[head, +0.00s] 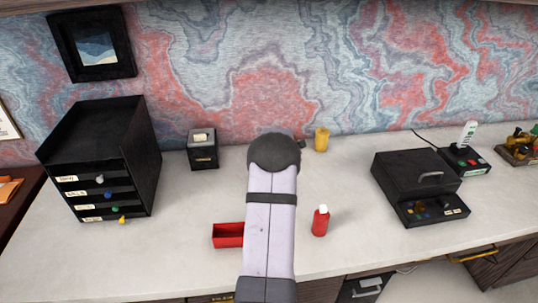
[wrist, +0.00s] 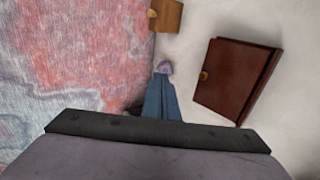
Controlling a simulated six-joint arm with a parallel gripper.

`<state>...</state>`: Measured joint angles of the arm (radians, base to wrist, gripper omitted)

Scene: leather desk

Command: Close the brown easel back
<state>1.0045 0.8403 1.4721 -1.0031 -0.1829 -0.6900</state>
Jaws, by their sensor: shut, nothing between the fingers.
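In the wrist view a dark reddish-brown panel piece (wrist: 232,80), probably the brown easel back, lies on the pale desk top right of centre. A small gold knob sits near its left edge. A second brown layer shows along its right and top edges; how far the two stand apart I cannot tell. In the head view I cannot make it out; my arm covers the middle of the desk. My gripper (wrist: 163,70) shows as narrow blue-grey fingers with a purplish tip. It is shut and empty, left of the panel and apart from it in the picture.
An orange-brown block with a knob (wrist: 166,15) stands by the wall. On the desk are a black drawer unit (head: 105,155), a red open box (head: 228,236), a red bottle (head: 320,221), a yellow container (head: 321,139) and a black case (head: 415,172). Desk between bottle and case is clear.

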